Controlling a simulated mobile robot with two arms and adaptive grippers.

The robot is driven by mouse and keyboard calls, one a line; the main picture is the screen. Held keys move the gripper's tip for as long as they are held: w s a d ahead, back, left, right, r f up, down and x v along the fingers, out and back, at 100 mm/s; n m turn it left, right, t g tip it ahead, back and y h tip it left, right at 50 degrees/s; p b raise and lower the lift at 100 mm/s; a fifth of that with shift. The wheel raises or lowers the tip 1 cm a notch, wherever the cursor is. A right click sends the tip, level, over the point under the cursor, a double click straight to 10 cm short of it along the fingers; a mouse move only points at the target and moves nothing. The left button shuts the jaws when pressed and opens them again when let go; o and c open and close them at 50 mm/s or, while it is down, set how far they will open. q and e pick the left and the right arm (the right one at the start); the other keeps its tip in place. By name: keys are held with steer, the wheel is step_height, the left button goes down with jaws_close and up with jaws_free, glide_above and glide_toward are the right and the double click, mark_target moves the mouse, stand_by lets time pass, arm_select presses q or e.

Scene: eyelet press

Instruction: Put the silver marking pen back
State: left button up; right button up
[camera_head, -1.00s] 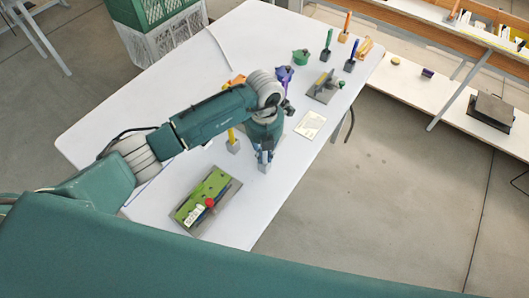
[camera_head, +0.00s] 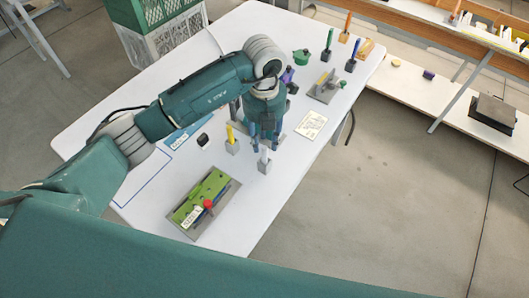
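The silver marking pen (camera_head: 264,152) stands upright in a small grey block holder (camera_head: 264,167) near the right edge of the white table. My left gripper (camera_head: 265,136) points down just above it. Its two fingers are apart, with the pen's upper end between or just below them; I cannot tell whether they touch it. My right gripper is not in view.
A yellow pen in a grey holder (camera_head: 231,146) stands close left of the silver one. A green board with a red knob (camera_head: 208,203) lies in front. A white card (camera_head: 311,124), a grey tool (camera_head: 325,88) and several coloured pens in holders are further back.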

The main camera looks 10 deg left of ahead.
arm_select(q)
step_height(320, 180, up, 5)
steer(key=shift+f+b, duration=0.1)
steer(key=shift+b, duration=0.45)
